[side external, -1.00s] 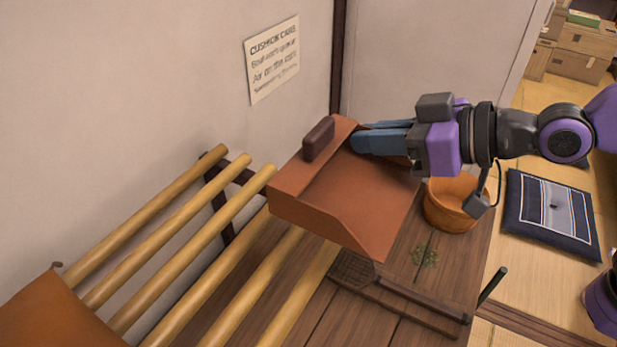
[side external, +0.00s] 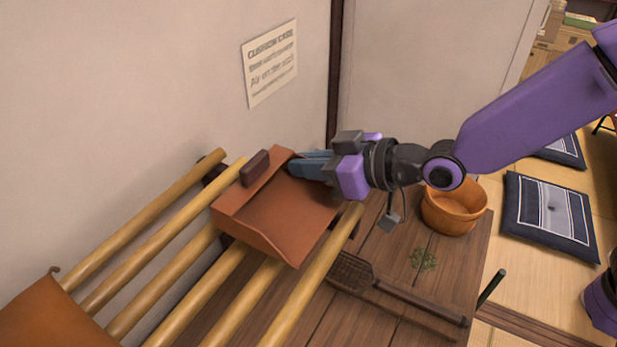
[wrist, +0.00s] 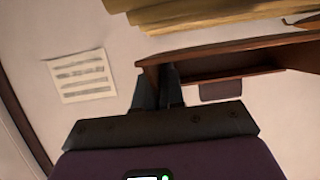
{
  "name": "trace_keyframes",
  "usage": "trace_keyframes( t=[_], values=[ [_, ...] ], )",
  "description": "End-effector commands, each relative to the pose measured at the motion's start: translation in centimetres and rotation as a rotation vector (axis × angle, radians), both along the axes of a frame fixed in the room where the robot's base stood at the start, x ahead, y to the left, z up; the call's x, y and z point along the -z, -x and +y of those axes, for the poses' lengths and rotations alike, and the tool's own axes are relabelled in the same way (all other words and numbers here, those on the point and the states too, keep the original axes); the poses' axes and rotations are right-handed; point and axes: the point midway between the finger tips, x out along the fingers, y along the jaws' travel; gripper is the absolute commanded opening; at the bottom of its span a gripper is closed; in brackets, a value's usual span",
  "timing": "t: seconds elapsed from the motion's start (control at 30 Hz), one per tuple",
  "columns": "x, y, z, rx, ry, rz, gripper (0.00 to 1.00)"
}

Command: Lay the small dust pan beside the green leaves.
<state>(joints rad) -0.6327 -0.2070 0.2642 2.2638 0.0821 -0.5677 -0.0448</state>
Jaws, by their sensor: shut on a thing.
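The small dust pan (side external: 285,215) is reddish brown with a dark handle block. It is in my gripper (side external: 302,168), whose blue fingers are shut on its right back edge. In the side external view the pan overlaps the bamboo poles; I cannot tell whether it touches them. In the wrist view the pan (wrist: 235,60) shows edge-on in front of my gripper (wrist: 158,85). The green leaves (side external: 423,258) lie in a small pile on the dark wooden boards, to the right of the pan and apart from it.
Bamboo poles (side external: 185,262) slope across the left. A long-handled mesh tool (side external: 405,294) lies just below the leaves. An orange-brown tub (side external: 455,207) stands above them. A wall with a paper notice (side external: 270,63) is behind. Bare boards (side external: 395,245) show left of the leaves.

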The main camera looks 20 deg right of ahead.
Motion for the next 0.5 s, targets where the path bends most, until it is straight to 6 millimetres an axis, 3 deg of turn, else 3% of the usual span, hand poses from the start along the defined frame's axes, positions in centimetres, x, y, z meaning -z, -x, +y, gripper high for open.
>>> trace_keyframes(
  t=[0.2,0.5],
  values=[
    [2.8,-0.1,0.1,0.000,0.003,0.003,0.00],
    [3.2,-0.1,0.1,0.000,-0.001,0.001,0.00]
  ],
)
